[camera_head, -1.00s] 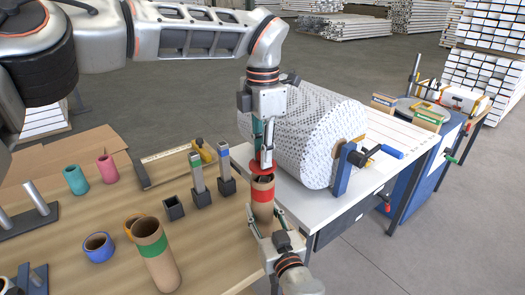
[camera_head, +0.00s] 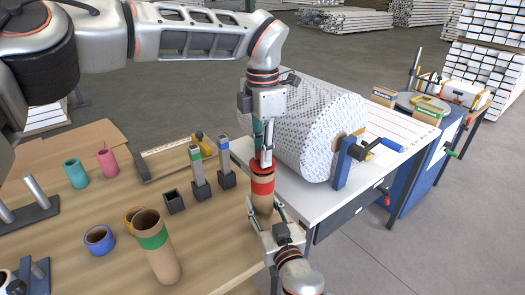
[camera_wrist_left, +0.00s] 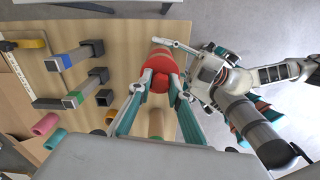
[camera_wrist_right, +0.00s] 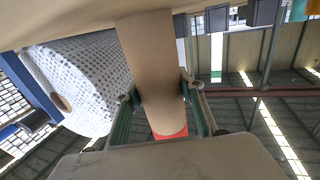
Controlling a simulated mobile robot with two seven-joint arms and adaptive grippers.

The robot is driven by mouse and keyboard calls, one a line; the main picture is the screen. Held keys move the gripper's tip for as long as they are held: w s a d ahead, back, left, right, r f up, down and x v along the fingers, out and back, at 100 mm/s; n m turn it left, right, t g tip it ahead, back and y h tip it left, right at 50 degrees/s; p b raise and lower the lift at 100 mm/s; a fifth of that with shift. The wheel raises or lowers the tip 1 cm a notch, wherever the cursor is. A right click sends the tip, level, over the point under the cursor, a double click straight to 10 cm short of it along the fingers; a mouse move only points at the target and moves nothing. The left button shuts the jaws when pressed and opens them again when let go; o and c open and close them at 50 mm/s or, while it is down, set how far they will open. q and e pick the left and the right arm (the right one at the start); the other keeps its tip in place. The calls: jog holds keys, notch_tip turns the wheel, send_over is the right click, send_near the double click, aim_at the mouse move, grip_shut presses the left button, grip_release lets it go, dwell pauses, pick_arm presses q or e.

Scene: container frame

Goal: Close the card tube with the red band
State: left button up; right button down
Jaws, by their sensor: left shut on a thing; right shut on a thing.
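The card tube with the red band (camera_head: 262,187) stands upright at the table's right edge. My right gripper (camera_head: 264,213) is shut on its lower part, and in the right wrist view the brown tube (camera_wrist_right: 152,60) runs between the fingers. A red cap (camera_head: 262,166) is at the tube's top, in line with it. My left gripper (camera_head: 263,153) is shut on the cap from above. The left wrist view shows the red cap (camera_wrist_left: 159,84) between the fingertips, over the red band. I cannot tell how deep the cap sits; the tube's mouth is hidden.
A green-banded open tube (camera_head: 153,240), a blue ring (camera_head: 99,240), a teal tube (camera_head: 75,174), a pink tube (camera_head: 107,161) and posts in sockets (camera_head: 198,170) stand on the wooden table (camera_head: 110,275). A large wrapped roll (camera_head: 310,125) lies close behind on a white table (camera_head: 385,165).

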pick_arm(q)
jog(key=shift+f, duration=0.65)
jog(key=o, duration=0.8)
jog(key=shift+o, duration=0.2)
notch_tip(320, 180, up, 12)
dwell(0.3)
pick_arm(e)
jog(key=c, duration=1.2)
grip_release()
